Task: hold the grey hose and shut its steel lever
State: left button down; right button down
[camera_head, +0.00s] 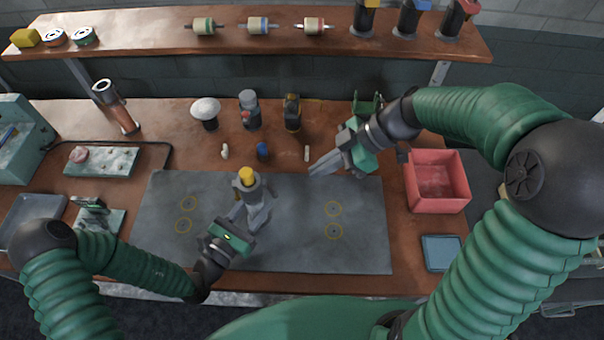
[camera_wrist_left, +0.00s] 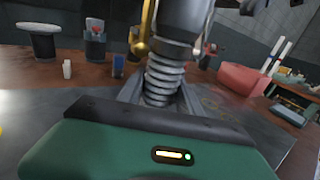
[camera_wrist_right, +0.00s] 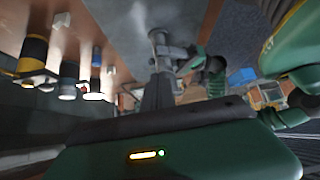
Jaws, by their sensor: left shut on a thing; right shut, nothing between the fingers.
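The grey ribbed hose (camera_wrist_left: 165,82) stands roughly upright between the fingers of my left gripper (camera_wrist_left: 158,101), which is shut on it. In the head view my left gripper (camera_head: 252,218) holds it above the mat, and the yellow top of its fitting (camera_head: 245,177) shows. A brass-coloured part (camera_wrist_left: 143,42) runs down beside the fitting in the left wrist view. I cannot clearly make out the steel lever. My right gripper (camera_head: 313,169) is shut and empty, right of the fitting and apart from it.
A grey mat (camera_head: 290,250) covers the middle of the bench, with yellow rings marked on it. A red bin (camera_head: 436,203) and a blue tray (camera_head: 441,253) stand at the right. Small bottles and a blue cap (camera_head: 262,151) stand behind the mat, below a shelf (camera_head: 150,37).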

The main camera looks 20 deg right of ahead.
jog(key=shift+d+r, duration=0.2)
